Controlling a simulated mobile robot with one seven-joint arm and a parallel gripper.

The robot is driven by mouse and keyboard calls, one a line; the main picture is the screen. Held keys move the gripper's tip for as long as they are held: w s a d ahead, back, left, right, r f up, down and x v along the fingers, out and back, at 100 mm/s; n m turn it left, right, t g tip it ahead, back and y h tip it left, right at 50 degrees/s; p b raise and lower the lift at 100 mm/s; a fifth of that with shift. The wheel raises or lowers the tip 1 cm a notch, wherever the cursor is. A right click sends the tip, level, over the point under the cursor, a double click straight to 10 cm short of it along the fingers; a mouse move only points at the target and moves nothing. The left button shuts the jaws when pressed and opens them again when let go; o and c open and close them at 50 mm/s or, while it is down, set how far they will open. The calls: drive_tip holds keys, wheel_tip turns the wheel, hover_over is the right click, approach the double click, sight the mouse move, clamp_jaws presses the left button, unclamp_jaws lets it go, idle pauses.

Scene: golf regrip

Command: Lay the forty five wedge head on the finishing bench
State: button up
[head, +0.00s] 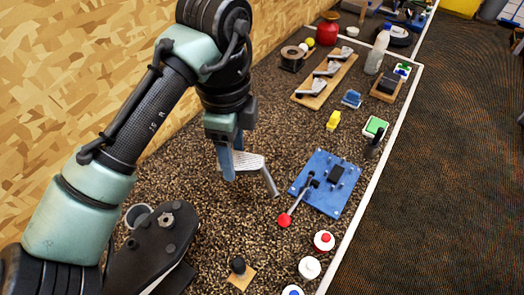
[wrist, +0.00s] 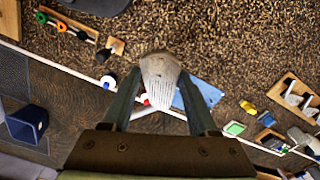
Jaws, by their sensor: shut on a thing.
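A grey wedge head (head: 247,161) with a grooved face and a short neck hangs above the speckled brown bench top (head: 215,215). My gripper (head: 228,165) is shut on it. In the wrist view the wedge head (wrist: 160,80) sits between the two fingers of my gripper (wrist: 158,98), its grooved face showing. It is left of a blue clamp plate (head: 325,183), apart from it. In the wrist view this plate (wrist: 208,91) is partly hidden by the head and a finger. Which part is named the finishing bench cannot be told; no label is readable.
The plate's lever ends in a red knob (head: 284,220). A wooden rack (head: 325,82) holds several similar heads farther back. Several white pots (head: 310,267) stand near the white front edge. A clear bottle (head: 377,52) and a red jar (head: 327,30) stand at the back.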

drive_tip(key=f+b, duration=0.2)
drive_tip(key=s+f+b, duration=0.1)
drive_tip(key=f+b, duration=0.1)
drive_tip(key=shift+s+d+f, duration=0.1)
drive_tip(key=shift+s, duration=0.1)
wheel_tip(320, 180, down, 4)
drive_tip(key=b, duration=0.7)
hover_over(253, 210)
drive_tip(key=s+a, duration=0.3)
drive_tip(key=f, duration=1.3)
drive_tip(key=shift+s+d+f, duration=0.1)
drive_tip(key=shift+d+f, duration=0.15)
drive_tip(key=shift+f, duration=0.1)
drive_tip(key=shift+w+d+f+p, duration=0.25)
drive_tip(key=shift+w+d+p, duration=0.3)
drive_tip(key=shift+w, duration=0.3)
drive_tip(key=shift+w+d+f+p, duration=0.2)
drive_tip(key=shift+w+d+p, duration=0.15)
drive_tip(key=shift+w+d, duration=0.4)
drive_tip(key=shift+a+f, duration=0.1)
drive_tip(key=shift+f, duration=0.15)
